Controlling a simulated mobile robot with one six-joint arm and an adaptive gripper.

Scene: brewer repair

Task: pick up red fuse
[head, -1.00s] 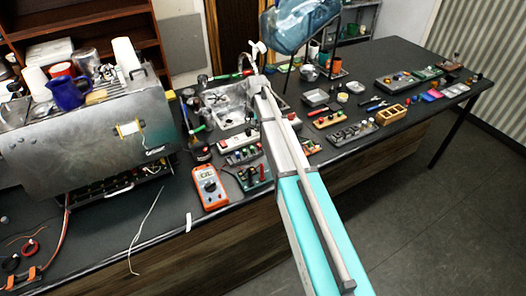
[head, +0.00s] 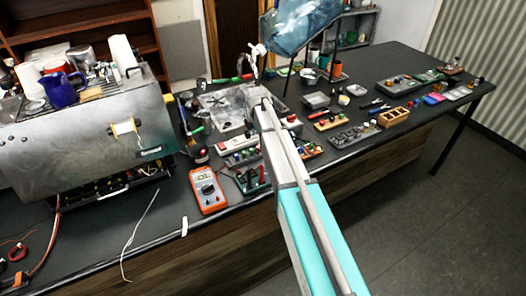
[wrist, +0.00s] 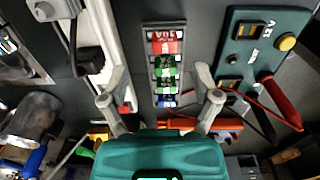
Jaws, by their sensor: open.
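The red fuse (wrist: 166,44) lies at the upper end of a narrow grey fuse tray (wrist: 150,82) in the wrist view. My gripper (wrist: 161,99) is open and empty. Its two fingers stand on either side of the tray's lower part, with the red fuse farther up the picture, beyond the fingertips. In the head view my arm hides the gripper, and I cannot make out the red fuse there.
A green panel (wrist: 240,60) with a yellow knob and a red-handled tool (wrist: 282,100) lie right of the tray. A pale bar (wrist: 108,45) runs along its left. In the head view, an orange multimeter (head: 207,190) lies near the bench's front edge, with a metal brewer (head: 85,135) at left.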

